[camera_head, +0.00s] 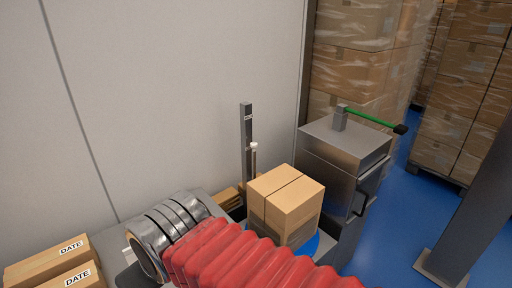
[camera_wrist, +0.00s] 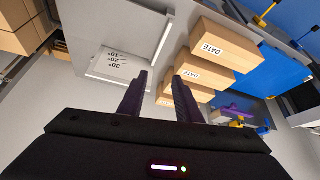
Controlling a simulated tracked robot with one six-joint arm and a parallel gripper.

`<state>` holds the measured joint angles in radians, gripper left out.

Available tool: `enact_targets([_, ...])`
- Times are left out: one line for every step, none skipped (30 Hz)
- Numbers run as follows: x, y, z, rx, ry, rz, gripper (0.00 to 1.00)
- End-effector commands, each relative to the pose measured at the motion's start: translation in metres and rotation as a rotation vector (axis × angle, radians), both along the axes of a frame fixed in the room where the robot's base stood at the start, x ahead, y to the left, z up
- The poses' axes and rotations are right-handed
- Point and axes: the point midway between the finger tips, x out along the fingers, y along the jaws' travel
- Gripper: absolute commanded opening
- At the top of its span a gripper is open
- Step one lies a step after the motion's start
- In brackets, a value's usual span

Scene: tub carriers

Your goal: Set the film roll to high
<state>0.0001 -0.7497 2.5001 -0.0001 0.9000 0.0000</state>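An upright grey post (camera_head: 246,130) stands against the wall behind a carton (camera_head: 287,195) on a blue disc (camera_head: 312,243). A thin upright piece with a white top (camera_head: 254,146) stands close beside the post. I cannot tell for sure whether this is the film roll, and its lower part is hidden by the carton. My gripper (camera_wrist: 158,80) shows in the wrist view with its two dark fingers apart and nothing between them. It points towards a bench with cartons and is not clearly visible in the head view. The post is not recognisable in the wrist view.
A steel cabinet (camera_head: 344,155) with a green-handled lever (camera_head: 375,120) stands right of the carton. Cartons marked DATE (camera_head: 55,262) lie at lower left. A panel marked with degrees (camera_wrist: 118,62) lies near my fingers. Wrapped pallet stacks (camera_head: 465,85) stand behind; blue floor is open at right.

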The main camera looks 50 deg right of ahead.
Motion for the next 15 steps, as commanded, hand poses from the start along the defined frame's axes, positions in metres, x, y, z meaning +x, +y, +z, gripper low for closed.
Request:
enact_targets([0.0,0.0,0.0,0.0,0.0,0.0,0.31])
enact_targets([0.0,0.0,0.0,0.0,0.0,0.0,0.31])
enact_targets([0.0,0.0,0.0,0.0,0.0,0.0,0.31])
enact_targets([0.0,0.0,0.0,0.0,0.0,0.0,0.31])
enact_targets([0.0,0.0,0.0,0.0,0.0,0.0,0.31])
enact_targets([0.0,0.0,0.0,0.0,0.0,0.0,0.31])
enact_targets([0.0,0.0,0.0,0.0,0.0,0.0,0.31])
enact_targets([0.0,0.0,0.0,0.0,0.0,0.0,0.31])
enact_targets([0.0,0.0,0.0,0.0,0.0,0.0,0.33])
enact_targets([0.0,0.0,0.0,0.0,-0.001,0.0,0.35])
enact_targets([0.001,0.0,0.001,0.0,-0.001,-0.001,0.38])
enact_targets([0.002,-0.001,0.001,-0.001,-0.004,-0.004,0.4])
enact_targets([0.004,-0.003,0.001,-0.002,-0.006,-0.008,0.42])
enact_targets([0.007,-0.004,0.002,-0.004,-0.01,-0.012,0.45])
enact_targets([0.012,-0.007,0.002,-0.005,-0.017,-0.02,0.46])
